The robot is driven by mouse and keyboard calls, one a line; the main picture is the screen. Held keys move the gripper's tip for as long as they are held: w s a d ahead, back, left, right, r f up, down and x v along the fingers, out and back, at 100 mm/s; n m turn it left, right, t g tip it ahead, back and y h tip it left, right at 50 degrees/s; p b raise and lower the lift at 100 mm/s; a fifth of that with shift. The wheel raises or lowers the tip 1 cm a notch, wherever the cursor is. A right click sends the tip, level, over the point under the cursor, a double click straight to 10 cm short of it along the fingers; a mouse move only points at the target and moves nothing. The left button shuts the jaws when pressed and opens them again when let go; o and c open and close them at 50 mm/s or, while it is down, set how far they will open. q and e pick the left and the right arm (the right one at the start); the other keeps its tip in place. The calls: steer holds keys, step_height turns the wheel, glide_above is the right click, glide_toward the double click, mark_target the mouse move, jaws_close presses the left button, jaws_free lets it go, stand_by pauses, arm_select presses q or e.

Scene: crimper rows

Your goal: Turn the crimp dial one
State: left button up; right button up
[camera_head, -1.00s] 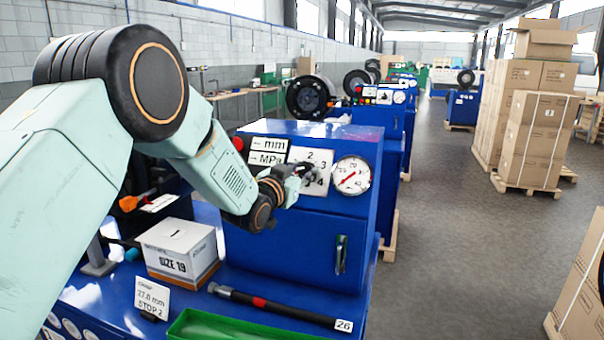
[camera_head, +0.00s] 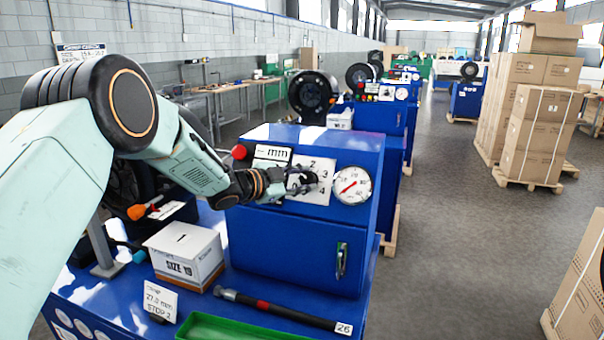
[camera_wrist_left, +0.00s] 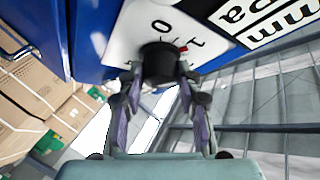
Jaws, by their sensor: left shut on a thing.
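The crimp dial is a dark knob on a white numbered plate (camera_head: 320,186) on the front of the blue crimper (camera_head: 290,242). In the left wrist view the black dial (camera_wrist_left: 159,62) sits between my fingers, with a small red mark beside it on the plate. My left gripper (camera_head: 304,178) is at the dial, and in the left wrist view its two fingers (camera_wrist_left: 160,82) are closed around the knob. The figures 2, 3 and 4 show to the right of the knob in the head view; the gripper hides other parts of the plate. My right gripper is not in view.
A pressure gauge (camera_head: 351,185) is right of the dial plate, and a red button (camera_head: 239,152) is at the upper left.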

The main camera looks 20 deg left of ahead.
arm_select(q)
steer(key=shift+w+r+m+g, duration=0.1)
steer(key=shift+r+m+g, duration=0.2)
steer(key=shift+m, duration=0.1)
steer(key=o, duration=0.9)
steer(key=shift+c, duration=0.2)
steer(key=o, duration=0.3)
steer(key=shift+d+f, duration=0.15)
steer(key=shift+s+a, duration=0.3)
steer(key=v, duration=1.1)
